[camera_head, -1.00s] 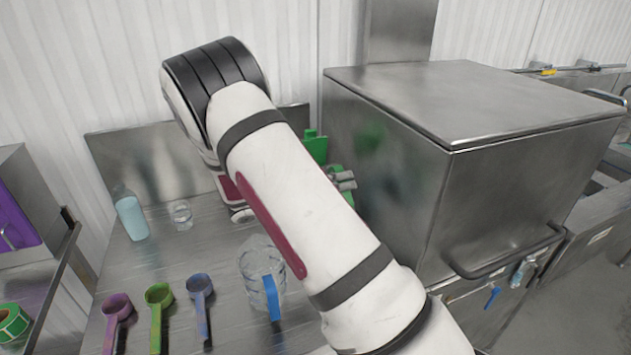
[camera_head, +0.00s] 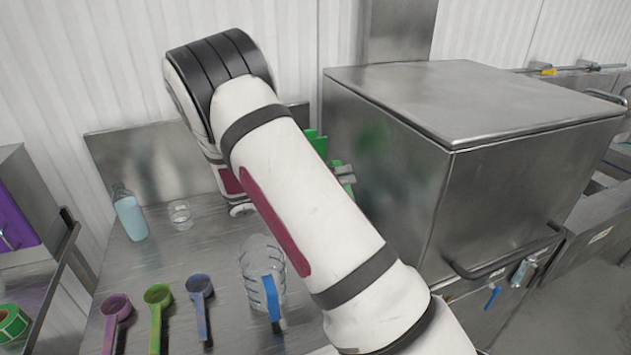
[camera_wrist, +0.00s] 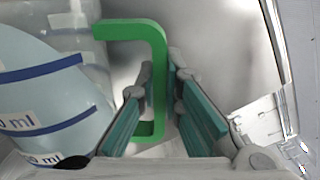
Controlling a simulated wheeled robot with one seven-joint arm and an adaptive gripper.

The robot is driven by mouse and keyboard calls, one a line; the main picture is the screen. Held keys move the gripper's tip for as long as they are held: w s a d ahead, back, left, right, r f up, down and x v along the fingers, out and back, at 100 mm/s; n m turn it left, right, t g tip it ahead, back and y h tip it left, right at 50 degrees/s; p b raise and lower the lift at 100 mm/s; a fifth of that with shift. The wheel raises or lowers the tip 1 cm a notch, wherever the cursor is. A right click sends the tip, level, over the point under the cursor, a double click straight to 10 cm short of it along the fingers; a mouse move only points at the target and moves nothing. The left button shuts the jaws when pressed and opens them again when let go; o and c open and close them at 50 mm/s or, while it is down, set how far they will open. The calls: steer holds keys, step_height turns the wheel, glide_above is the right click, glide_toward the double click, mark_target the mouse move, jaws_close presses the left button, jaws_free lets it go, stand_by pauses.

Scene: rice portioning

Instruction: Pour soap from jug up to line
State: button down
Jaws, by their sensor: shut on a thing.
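In the wrist view, my gripper (camera_wrist: 165,95) is closed around the green handle (camera_wrist: 158,70) of a jug, one teal finger on each side. The jug (camera_wrist: 40,95) fills the left of that view. It has blue lines, partly cut-off "ml" labels and pale blue liquid inside; the lines slope in the picture. In the head view, my arm covers most of the jug, and a green part (camera_head: 314,147) shows behind it. A clear pitcher with a blue handle (camera_head: 270,296) stands on the steel table. The liquid level against the lines is unclear.
A bottle of pale blue liquid (camera_head: 130,216) and a small clear glass (camera_head: 180,214) stand at the table's back left. Purple (camera_head: 115,308), green (camera_head: 157,297) and blue (camera_head: 200,289) scoops lie in front. A large steel box (camera_head: 400,170) stands close on the right.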

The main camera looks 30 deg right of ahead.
mark_target(339, 163)
steer(key=shift+w+d+r+n+b, duration=0.15)
steer(key=shift+w+r+n+b, duration=0.2)
steer(key=shift+w+r+n, duration=0.3)
steer(key=shift+w+d+r+n+b, duration=0.1)
steer(key=shift+w+r+n+b, duration=0.25)
steer(key=shift+r+n, duration=0.3)
stand_by(2.0)
stand_by(0.4)
